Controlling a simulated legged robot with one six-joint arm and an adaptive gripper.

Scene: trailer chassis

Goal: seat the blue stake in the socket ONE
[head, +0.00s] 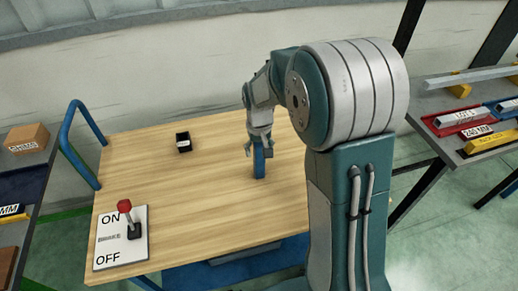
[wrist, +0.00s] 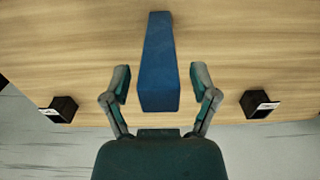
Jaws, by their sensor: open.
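The blue stake (head: 259,162) appears to stand upright on the wooden table in the head view. It also shows in the wrist view (wrist: 158,62), with its wide near end between my fingers. My gripper (wrist: 161,84) is open, one finger on each side of the stake, with a gap to both. In the head view my gripper (head: 262,143) is at the top of the stake. Two black sockets with white labels show in the wrist view, a left one (wrist: 60,109) and a right one (wrist: 258,104). The head view shows one black socket (head: 183,142). I cannot read the labels.
A brake panel (head: 121,238) with a red-knobbed lever stands at the table's front left. A blue rail (head: 82,145) runs along the left edge. Side shelves hold a SHIMS box (head: 27,138) and labelled bars (head: 490,140).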

